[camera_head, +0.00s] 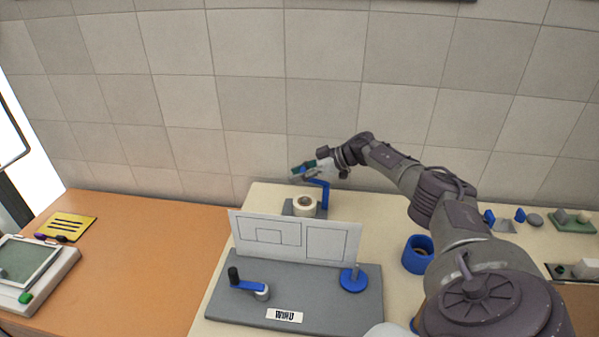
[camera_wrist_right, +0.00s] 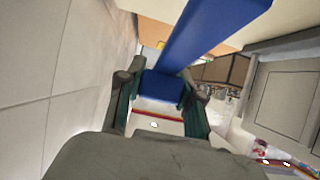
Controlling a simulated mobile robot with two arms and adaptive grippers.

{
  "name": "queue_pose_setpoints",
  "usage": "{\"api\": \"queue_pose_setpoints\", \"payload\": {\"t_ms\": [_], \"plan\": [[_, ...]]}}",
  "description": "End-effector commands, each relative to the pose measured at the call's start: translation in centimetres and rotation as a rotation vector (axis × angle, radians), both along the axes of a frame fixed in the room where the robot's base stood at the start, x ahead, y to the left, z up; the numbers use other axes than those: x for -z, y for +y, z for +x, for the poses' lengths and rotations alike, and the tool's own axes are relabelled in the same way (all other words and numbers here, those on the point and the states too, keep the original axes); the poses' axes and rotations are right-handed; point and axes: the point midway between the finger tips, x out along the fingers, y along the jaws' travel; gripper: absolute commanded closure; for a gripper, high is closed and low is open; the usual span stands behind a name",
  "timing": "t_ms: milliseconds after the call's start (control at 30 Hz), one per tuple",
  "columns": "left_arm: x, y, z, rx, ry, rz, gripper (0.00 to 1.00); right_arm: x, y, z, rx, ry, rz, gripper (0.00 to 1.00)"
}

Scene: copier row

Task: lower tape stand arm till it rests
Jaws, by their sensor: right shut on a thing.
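The tape stand has a grey base (camera_head: 289,209) with a cream tape roll (camera_head: 305,203) on it, near the wall behind a white panel. Its blue arm (camera_head: 325,193) rises on the right side of the roll and bends left at the top, up to my gripper. My right gripper (camera_head: 304,168) is shut on this arm, above the roll. In the right wrist view the blue arm (camera_wrist_right: 212,28) runs from the upper right down between the two green-padded fingers. The gripper hides part of the arm's end. My left gripper is not in view.
A grey board (camera_head: 320,300) with a blue crank (camera_head: 247,286), a blue knob disc (camera_head: 353,281) and an upright white panel (camera_head: 290,240) stands in front. A blue cup-like ring (camera_head: 416,254) is to the right, near my arm. The orange tabletop (camera_head: 140,265) is mostly clear.

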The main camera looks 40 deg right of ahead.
Motion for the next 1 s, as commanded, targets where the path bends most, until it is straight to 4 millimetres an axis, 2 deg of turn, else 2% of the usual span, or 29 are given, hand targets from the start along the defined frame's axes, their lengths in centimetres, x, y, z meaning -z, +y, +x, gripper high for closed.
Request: {"api": "queue_pose_setpoints", "payload": {"t_ms": [1000], "plan": [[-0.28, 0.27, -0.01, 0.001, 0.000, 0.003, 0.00, 0.30, 0.06, 0.08, 0.000, 0.027, -0.021, 0.85]]}}
